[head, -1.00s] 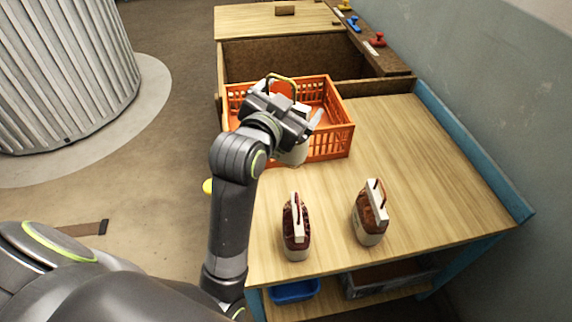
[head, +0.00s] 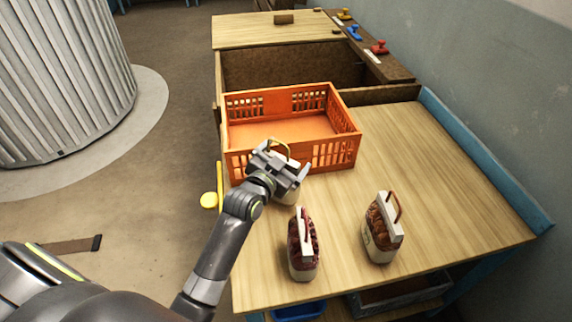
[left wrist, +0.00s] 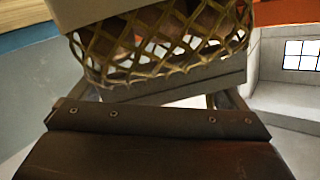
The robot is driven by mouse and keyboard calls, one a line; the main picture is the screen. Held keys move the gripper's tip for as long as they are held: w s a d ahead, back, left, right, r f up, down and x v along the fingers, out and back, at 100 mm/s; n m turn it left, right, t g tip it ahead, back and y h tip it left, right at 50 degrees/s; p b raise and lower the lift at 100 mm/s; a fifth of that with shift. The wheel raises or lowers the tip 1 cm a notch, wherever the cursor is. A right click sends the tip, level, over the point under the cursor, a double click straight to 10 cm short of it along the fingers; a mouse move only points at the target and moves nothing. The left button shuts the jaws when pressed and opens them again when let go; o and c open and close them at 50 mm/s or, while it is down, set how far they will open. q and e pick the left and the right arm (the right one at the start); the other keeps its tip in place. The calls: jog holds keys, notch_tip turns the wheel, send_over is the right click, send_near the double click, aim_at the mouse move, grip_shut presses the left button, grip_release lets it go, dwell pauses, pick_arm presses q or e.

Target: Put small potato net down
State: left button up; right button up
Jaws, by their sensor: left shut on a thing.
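My left gripper (head: 287,172) is shut on the small potato net, just in front of the near wall of the orange crate. My right gripper is not in view.
The orange crate (head: 342,152) is empty and stands on the wooden table (head: 440,190). A dark red net sack (head: 303,250) and a brown net sack (head: 380,235) stand upright at the front. The table's right side is clear.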

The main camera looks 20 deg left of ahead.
pick_arm(q)
jog(key=shift+f, duration=1.2)
jog(key=shift+f, duration=0.2)
jog(key=o, duration=1.4)
